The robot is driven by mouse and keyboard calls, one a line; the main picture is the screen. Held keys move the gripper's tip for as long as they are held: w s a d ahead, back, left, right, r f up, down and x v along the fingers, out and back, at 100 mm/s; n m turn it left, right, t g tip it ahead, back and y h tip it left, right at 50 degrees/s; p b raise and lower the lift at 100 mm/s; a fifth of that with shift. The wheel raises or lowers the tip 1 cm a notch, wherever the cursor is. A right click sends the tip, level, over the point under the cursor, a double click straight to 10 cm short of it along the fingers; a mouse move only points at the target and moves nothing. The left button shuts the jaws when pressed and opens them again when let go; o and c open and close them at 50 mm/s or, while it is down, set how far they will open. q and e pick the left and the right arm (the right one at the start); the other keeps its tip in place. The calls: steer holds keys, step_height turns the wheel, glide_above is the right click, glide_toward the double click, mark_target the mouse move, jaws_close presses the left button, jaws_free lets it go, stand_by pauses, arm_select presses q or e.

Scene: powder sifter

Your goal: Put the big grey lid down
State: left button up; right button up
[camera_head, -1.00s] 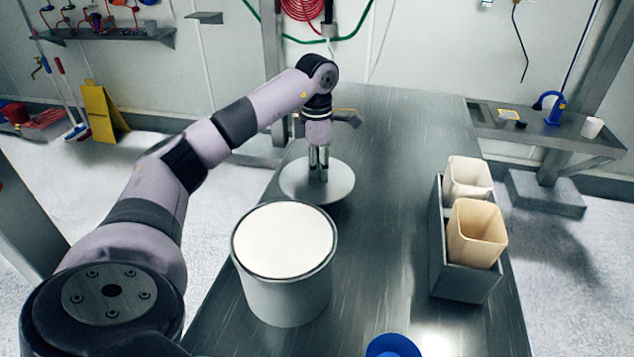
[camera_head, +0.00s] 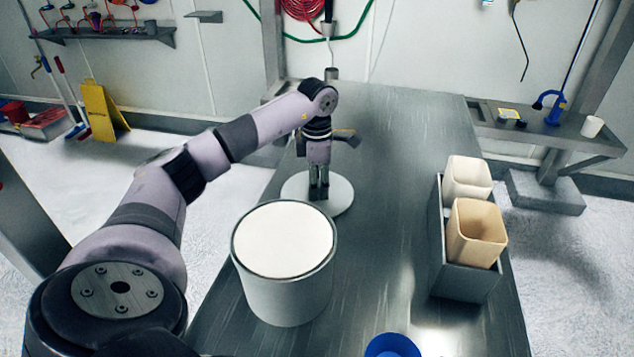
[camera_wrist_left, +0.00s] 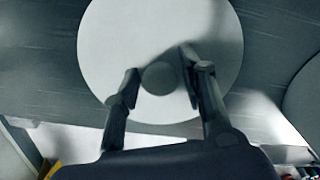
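The big grey lid (camera_head: 338,195) is a flat round disc lying flat, apparently on the steel table behind the large container. My left gripper (camera_head: 318,193) points straight down over the middle of the lid. In the left wrist view the lid (camera_wrist_left: 115,35) fills the upper middle, with its round knob (camera_wrist_left: 160,78) between the two fingers of my left gripper (camera_wrist_left: 161,72). The fingers stand apart, with a small gap visible on each side of the knob. My right gripper is in neither view.
A large grey container (camera_head: 285,295) with white contents stands on the steel table (camera_head: 385,220) in front of the lid. A grey box (camera_head: 462,282) with two cream tubs is on the right. A blue round thing (camera_head: 392,346) is at the front edge. The table's middle is clear.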

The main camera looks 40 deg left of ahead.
arm_select(q)
steer(key=shift+o, duration=0.5)
steer(key=shift+r, duration=0.6)
step_height(320, 180, up, 11)
steer(key=shift+r, duration=0.1)
